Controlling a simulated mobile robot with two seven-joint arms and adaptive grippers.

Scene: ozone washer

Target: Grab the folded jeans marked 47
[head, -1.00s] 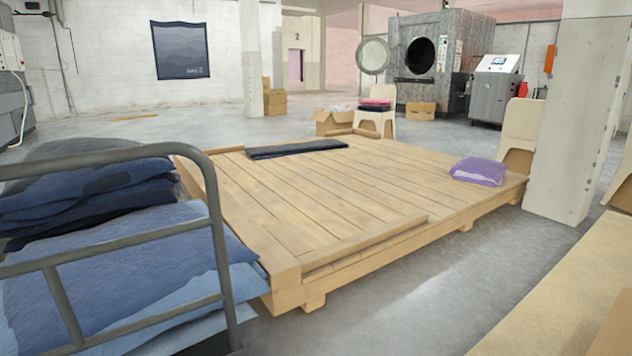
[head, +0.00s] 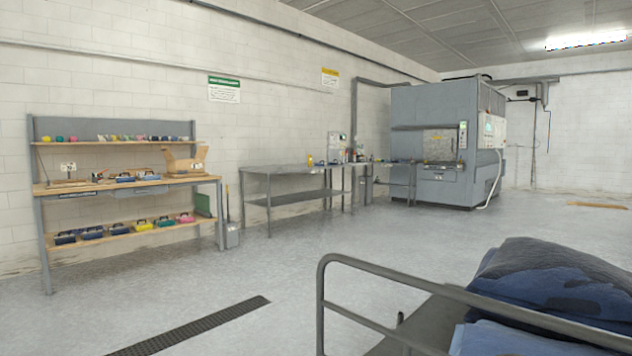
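A pile of blue denim (head: 548,285) lies on a cart with a grey tube rail (head: 395,278) at the lower right of the head view. The pile is cut off by the right and bottom edges. No number 47 can be read on any of it, so I cannot tell whether the marked jeans are there. Neither of my grippers is in view.
A workbench (head: 130,187) with small coloured boxes stands along the left wall. A metal table (head: 290,168) stands beside it. A large grey machine (head: 447,145) fills the back corner. A dark floor grate (head: 195,328) lies in front. The middle floor is clear.

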